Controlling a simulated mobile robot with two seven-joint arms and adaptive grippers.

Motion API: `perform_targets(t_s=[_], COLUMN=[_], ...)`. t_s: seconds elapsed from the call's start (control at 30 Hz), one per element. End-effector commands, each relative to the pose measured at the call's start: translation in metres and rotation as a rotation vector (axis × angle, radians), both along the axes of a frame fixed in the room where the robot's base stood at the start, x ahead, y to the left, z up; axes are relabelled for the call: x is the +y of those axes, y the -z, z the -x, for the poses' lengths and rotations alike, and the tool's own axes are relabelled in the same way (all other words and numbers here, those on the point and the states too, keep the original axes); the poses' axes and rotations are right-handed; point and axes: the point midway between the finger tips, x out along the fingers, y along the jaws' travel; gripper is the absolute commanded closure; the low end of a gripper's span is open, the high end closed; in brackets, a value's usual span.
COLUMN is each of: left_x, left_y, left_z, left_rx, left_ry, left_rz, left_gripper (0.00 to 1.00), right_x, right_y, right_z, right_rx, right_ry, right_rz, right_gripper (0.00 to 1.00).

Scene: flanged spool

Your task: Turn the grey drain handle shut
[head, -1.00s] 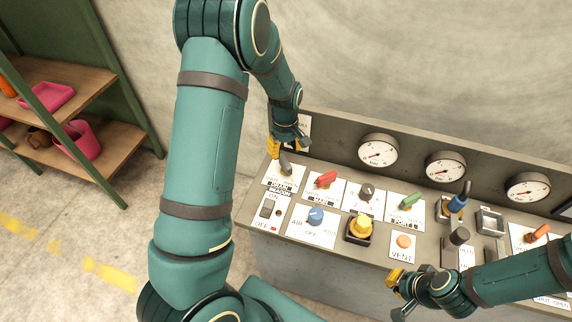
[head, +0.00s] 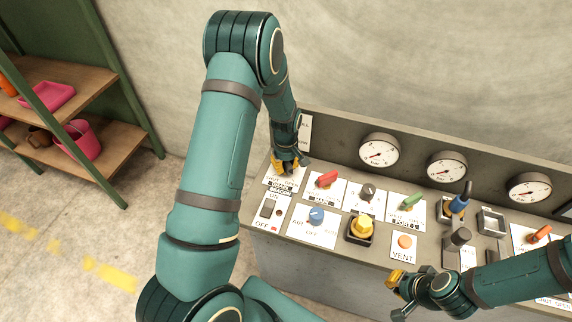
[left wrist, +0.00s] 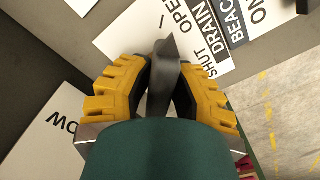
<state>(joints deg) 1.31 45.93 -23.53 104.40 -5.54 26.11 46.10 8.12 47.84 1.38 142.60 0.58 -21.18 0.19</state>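The grey drain handle (left wrist: 162,88) is a dark pointed lever in the left wrist view, beside a label reading SHUT, OPEN and DRAIN (left wrist: 206,38). My left gripper (left wrist: 163,72) has its yellow fingers on either side of the handle, and their dark pads appear to press against it. In the head view the left gripper (head: 287,168) is down at the panel's back left corner and hides most of the handle. My right gripper (head: 398,290) is at the panel's front edge, apart from the drain handle; its finger gap is not clear.
The panel (head: 335,255) also carries a red handle (head: 327,179), a blue knob (head: 317,215), a yellow knob (head: 362,226), a green handle (head: 411,202) and a rocker switch (head: 267,208). Gauges (head: 380,150) line its back. A shelf (head: 95,145) stands far left.

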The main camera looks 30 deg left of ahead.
Motion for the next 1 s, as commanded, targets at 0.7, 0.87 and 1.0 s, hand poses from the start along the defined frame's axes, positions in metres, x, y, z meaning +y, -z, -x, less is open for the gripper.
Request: perform_targets(t_s=[0.7,0.87,1.0], left_x=[0.0,0.0,0.0], left_y=[0.002,0.002,0.003], left_z=[0.001,0.001,0.001], left_rx=[0.001,0.0,0.002], left_ry=[0.132,0.261,0.393], left_rz=[-0.001,0.001,0.001], left_gripper=[1.0,1.0,1.0], right_x=[0.0,0.001,0.001], right_y=[0.008,0.014,0.02], right_z=[0.0,0.0,0.0], right_rx=[0.0,0.0,0.001], right_ry=[0.0,0.0,0.001], right_rz=[0.001,0.002,0.004], right_gripper=[1.0,1.0,1.0])
